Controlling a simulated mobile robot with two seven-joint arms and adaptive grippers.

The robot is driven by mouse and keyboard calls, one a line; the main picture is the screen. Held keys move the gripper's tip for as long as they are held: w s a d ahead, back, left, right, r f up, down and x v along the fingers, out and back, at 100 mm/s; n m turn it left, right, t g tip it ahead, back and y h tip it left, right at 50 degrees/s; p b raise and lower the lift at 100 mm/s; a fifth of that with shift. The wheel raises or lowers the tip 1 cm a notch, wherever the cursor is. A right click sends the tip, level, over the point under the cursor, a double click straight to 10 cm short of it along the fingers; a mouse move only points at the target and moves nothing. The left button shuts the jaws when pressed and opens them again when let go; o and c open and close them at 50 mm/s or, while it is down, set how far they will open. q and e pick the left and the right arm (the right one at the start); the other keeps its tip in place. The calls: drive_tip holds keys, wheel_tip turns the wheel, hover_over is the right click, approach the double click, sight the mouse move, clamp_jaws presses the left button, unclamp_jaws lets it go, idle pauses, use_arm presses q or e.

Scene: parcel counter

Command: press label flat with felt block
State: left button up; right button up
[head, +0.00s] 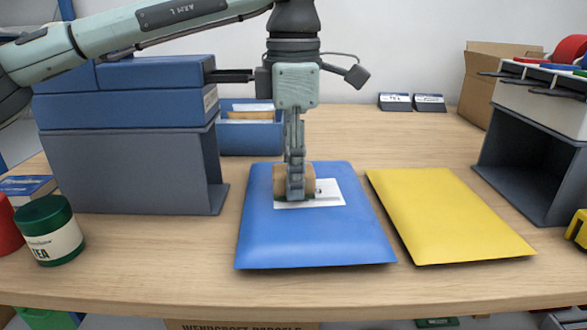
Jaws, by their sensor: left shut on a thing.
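A blue padded parcel (314,240) lies flat on the counter in the middle of the head view. A white label (330,193) lies on its upper part, with its left side partly hidden. My left gripper (295,192) points straight down over the label. It is shut on a tan block (280,180), taken to be the felt block. The block's lower edge is at the label's left part; the gripper hides whether it touches. My right gripper is not in view.
A yellow padded envelope (448,215) lies right of the blue parcel. A grey stand with blue boxes (130,170) stands left, beside a green tea tin (50,230). A dark open organizer (525,160) stands right. The counter's front strip (300,290) is clear.

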use_arm(q)
drive_tip(key=shift+f, duration=0.1)
wheel_tip(320, 180, up, 4)
drive_tip(key=p, duration=0.3)
drive_tip(key=shift+r, duration=0.25)
drive_tip(key=shift+r+p, duration=0.45)
drive_tip(key=shift+r, duration=0.35)
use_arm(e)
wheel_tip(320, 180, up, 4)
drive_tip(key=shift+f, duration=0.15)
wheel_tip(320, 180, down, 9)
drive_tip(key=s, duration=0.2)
use_arm(q)
drive_tip(key=d, duration=0.2)
drive_tip(key=d+b, duration=0.1)
drive_tip(key=d, duration=0.1)
drive_tip(key=shift+w+r, duration=0.15)
drive_tip(key=shift+r, duration=0.15)
wheel_tip(320, 180, down, 5)
drive_tip(key=b, duration=0.4)
drive_tip(key=shift+f, duration=0.25)
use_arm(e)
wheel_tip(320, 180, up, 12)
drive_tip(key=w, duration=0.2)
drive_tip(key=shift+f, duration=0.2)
